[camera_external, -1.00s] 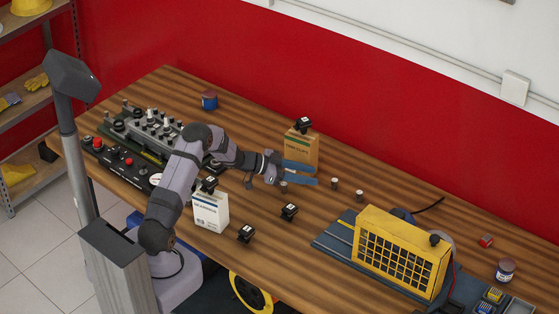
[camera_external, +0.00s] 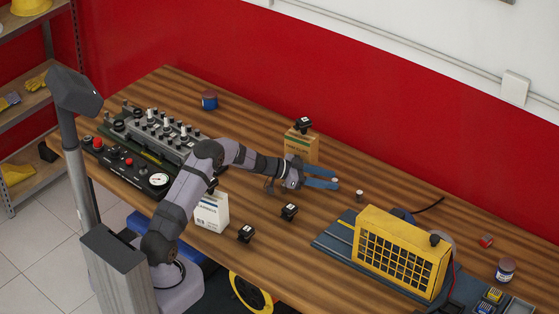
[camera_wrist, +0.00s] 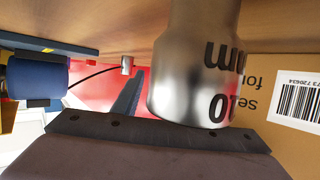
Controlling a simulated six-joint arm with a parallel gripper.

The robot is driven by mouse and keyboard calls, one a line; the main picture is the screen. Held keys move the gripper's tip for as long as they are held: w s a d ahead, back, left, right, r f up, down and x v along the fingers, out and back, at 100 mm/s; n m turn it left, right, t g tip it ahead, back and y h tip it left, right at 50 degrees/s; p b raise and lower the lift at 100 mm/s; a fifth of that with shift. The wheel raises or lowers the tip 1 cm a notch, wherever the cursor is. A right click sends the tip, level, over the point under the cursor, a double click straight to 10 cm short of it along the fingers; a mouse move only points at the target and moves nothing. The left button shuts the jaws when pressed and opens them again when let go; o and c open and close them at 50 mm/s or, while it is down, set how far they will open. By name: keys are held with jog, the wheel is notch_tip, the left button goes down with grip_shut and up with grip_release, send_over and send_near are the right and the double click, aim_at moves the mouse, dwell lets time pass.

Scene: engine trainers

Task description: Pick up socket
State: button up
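My gripper (camera_external: 336,183) reaches right, low over the table, its two blue fingers apart. A small metal socket (camera_external: 335,180) stands at the fingertips, seemingly between them; contact cannot be told. Another socket (camera_external: 359,194) stands just beyond, to the right. The wrist view is upside down, with the tabletop above. A large silver socket marked 10 mm (camera_wrist: 193,75) fills its middle and overlaps the dark gripper body. One blue finger (camera_wrist: 127,98) shows left of it; the other is hidden. A smaller socket (camera_wrist: 127,65) stands farther off. I cannot match the large socket to the external view.
A brown box (camera_external: 301,150) with a black part on top stands just behind the gripper. A white box (camera_external: 211,212) and black parts (camera_external: 289,211) lie in front. A yellow grille unit (camera_external: 400,252) stands right. Table between the far socket and that unit is clear.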

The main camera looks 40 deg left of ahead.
grip_shut()
jog(key=shift+r, duration=0.15)
notch_tip(320, 180, up, 18)
jog(key=shift+p, duration=0.4)
dwell(0.6)
